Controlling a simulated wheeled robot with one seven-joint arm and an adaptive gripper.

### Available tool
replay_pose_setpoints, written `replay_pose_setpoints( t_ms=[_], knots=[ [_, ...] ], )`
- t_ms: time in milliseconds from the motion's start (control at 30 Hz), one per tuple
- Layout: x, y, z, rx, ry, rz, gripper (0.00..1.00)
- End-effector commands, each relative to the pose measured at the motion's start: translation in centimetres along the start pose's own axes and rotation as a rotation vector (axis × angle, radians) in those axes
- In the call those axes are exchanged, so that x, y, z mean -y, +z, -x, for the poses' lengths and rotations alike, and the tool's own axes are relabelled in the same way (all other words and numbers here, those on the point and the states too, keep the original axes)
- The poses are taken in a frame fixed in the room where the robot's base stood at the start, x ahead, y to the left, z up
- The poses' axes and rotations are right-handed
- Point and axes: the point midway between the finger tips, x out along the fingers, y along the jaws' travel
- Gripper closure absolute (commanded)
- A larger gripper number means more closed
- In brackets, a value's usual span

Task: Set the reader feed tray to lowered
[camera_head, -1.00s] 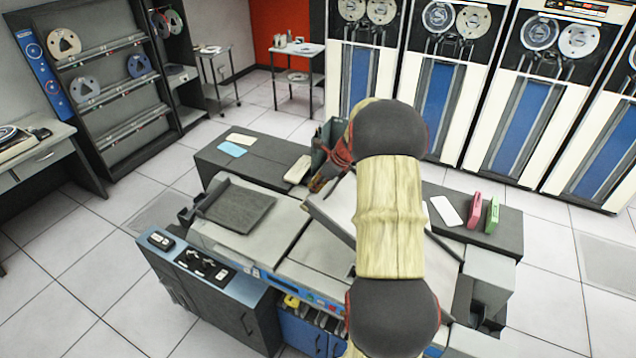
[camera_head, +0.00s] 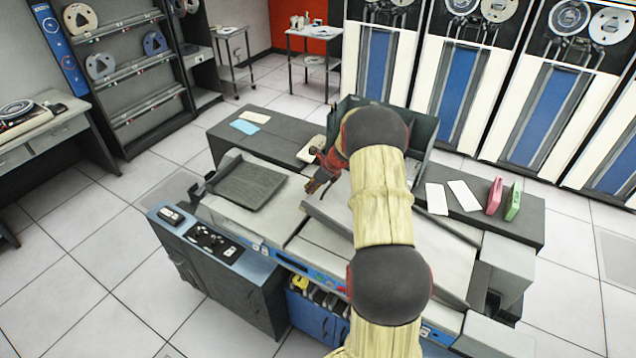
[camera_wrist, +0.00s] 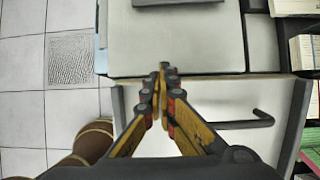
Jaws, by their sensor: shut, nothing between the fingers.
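A dark grey tray (camera_head: 247,185) lies on the left end of the light card reader in the head view. A light tilted panel (camera_head: 325,212) with a dark edge rises in the middle of the machine; I cannot tell which of the two is the feed tray. My gripper (camera_head: 313,186) is just above the panel's upper left corner. In the wrist view my gripper (camera_wrist: 164,68) is shut and empty, its tips over the edge between the light machine top (camera_wrist: 180,45) and a pale panel. A black bent handle (camera_wrist: 240,123) lies right of the fingers. Contact is unclear.
A dark green bin (camera_head: 418,130) stands behind my arm. A control box (camera_head: 210,243) is at the front left. The floor around is clear.

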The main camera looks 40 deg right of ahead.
Motion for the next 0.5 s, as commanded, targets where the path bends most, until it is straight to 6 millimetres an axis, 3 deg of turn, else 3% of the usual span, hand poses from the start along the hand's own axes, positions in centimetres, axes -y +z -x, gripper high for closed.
replay_pose_setpoints(
  t_ms=[33, 200, 333, 500],
  knots=[
    [-0.1, -0.7, -2.2, -0.002, 0.003, 0.000, 1.00],
    [-0.1, -2.0, -6.6, -0.001, 0.002, -0.001, 1.00],
    [-0.1, -2.6, -8.8, -0.001, 0.002, -0.001, 1.00],
    [-0.1, -2.8, -9.7, 0.000, 0.000, 0.000, 1.00]
  ],
)
